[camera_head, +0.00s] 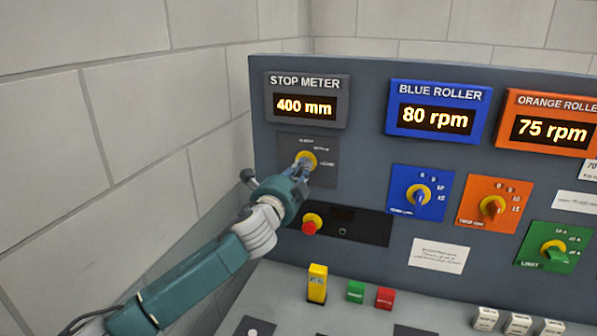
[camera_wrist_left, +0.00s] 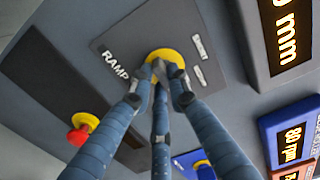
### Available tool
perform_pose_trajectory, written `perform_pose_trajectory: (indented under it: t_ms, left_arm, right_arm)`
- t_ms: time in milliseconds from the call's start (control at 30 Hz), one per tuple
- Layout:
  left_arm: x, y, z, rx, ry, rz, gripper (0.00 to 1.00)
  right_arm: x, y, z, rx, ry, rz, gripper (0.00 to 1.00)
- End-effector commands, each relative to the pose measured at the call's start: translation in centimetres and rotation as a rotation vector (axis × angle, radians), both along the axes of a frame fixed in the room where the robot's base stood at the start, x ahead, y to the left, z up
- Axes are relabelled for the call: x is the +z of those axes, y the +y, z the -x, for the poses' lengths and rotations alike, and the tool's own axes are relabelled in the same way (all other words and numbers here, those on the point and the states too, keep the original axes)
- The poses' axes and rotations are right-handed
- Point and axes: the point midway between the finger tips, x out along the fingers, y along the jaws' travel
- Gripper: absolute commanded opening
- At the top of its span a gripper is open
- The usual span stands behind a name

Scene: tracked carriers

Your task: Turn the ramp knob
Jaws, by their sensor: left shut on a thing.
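The ramp knob (camera_head: 309,157) sits on a dark grey plate below the STOP METER display in the head view. Only its yellow round base shows clearly. In the left wrist view, the yellow base (camera_wrist_left: 166,54) is on the plate marked RAMP (camera_wrist_left: 130,45). My left gripper (camera_head: 301,167) reaches in from the lower left. Its blue fingers, also in the left wrist view (camera_wrist_left: 160,76), are shut on the knob's grip and hide most of it, so where the knob points cannot be told. My right gripper is not in view.
A red button (camera_head: 310,227) on a yellow base sits just below my gripper. Blue (camera_head: 420,196), orange (camera_head: 492,206) and green (camera_head: 556,252) knobs are to the right. The STOP METER (camera_head: 306,101) reads 400 mm. A yellow block (camera_head: 317,284) stands on the desk; a wall is at left.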

Motion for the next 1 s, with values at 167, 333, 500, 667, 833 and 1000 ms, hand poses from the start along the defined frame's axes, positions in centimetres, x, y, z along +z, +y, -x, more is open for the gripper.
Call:
perform_pose_trajectory:
  t_ms: [167,333,500,667,833,1000]
  left_arm:
    - [-0.1,0.0,0.0,0.0,0.006,0.015,0.0]
    - [-0.3,0.0,0.0,0.0,0.025,0.072,0.0]
    - [-0.4,-0.1,0.1,0.0,0.061,0.18,0.0]
    - [-0.4,-0.3,0.1,-0.001,0.106,0.316,0.0]
    - [-0.5,-0.3,0.1,0.0,0.156,0.471,0.0]
    - [-0.5,-0.5,0.2,0.0,0.206,0.624,0.0]
  right_arm:
    - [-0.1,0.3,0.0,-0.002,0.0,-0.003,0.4]
    - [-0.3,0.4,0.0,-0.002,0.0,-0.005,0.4]
    - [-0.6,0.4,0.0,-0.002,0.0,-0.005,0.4]
    - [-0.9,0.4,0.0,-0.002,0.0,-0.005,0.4]
    - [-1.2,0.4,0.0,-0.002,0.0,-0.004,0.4]
    - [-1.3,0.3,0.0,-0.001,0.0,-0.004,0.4]
